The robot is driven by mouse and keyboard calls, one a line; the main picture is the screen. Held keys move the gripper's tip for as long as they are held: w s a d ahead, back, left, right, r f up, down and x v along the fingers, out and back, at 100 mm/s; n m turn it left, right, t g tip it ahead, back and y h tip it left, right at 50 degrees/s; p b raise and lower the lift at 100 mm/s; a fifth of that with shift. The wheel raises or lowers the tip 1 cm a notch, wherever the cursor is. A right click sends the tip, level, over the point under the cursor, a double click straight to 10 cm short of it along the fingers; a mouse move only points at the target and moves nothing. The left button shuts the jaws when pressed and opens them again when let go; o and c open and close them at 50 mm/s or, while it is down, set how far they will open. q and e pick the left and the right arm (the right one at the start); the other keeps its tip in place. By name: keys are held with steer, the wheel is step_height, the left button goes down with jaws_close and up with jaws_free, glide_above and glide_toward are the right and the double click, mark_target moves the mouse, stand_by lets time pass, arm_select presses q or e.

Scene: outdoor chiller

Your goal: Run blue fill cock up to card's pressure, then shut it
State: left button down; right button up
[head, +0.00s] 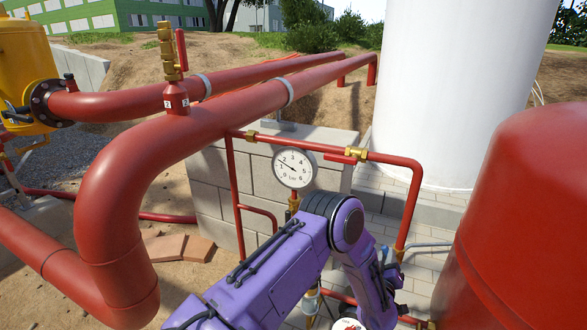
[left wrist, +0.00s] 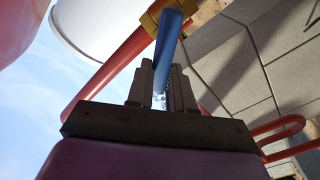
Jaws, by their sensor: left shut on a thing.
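A white round pressure gauge (head: 294,168) marked in bar stands upright behind my left arm. Its needle points up and left, roughly between 1 and 2. In the left wrist view, my left gripper (left wrist: 162,86) is shut on a blue lever (left wrist: 172,38), which rises from between the two fingers. The lever's far end meets a brass fitting (left wrist: 160,14). In the head view a bit of blue (head: 384,256) shows beside my purple arm; the fingers there are mostly hidden. No readable card is in view. My right gripper is not in view.
A thin red pipe with a brass valve and red lever (head: 344,156) runs over the gauge. A thick red pipe (head: 110,200) fills the left. A red tank (head: 525,230) is close on the right. A white tank (head: 450,90) and a block wall (head: 265,180) stand behind.

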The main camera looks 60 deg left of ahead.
arm_select(q)
steer(key=shift+s+d+f, duration=0.1)
steer(key=shift+s+f, duration=0.05)
steer(key=shift+f, duration=0.2)
stand_by(0.6)
steer(key=f+n+b, duration=0.1)
steer(key=n+b, duration=0.1)
steer(key=n, duration=0.1)
steer(key=a+f+n+b, duration=0.1)
steer(key=n+b, duration=0.1)
steer(key=n, duration=0.2)
steer(key=s+f+n+b, duration=0.1)
steer(key=f+n+b, duration=0.1)
steer(key=n+b, duration=0.1)
steer(key=shift+a+n, duration=0.3)
steer(key=shift+n, duration=0.1)
steer(key=c, duration=1.1)
jaws_free()
steer(key=shift+o, duration=1)
steer(key=shift+a, duration=0.1)
steer(key=shift+r, duration=0.1)
steer(key=o, duration=0.5)
steer(key=shift+w, duration=0.1)
steer(key=shift+c, duration=0.2)
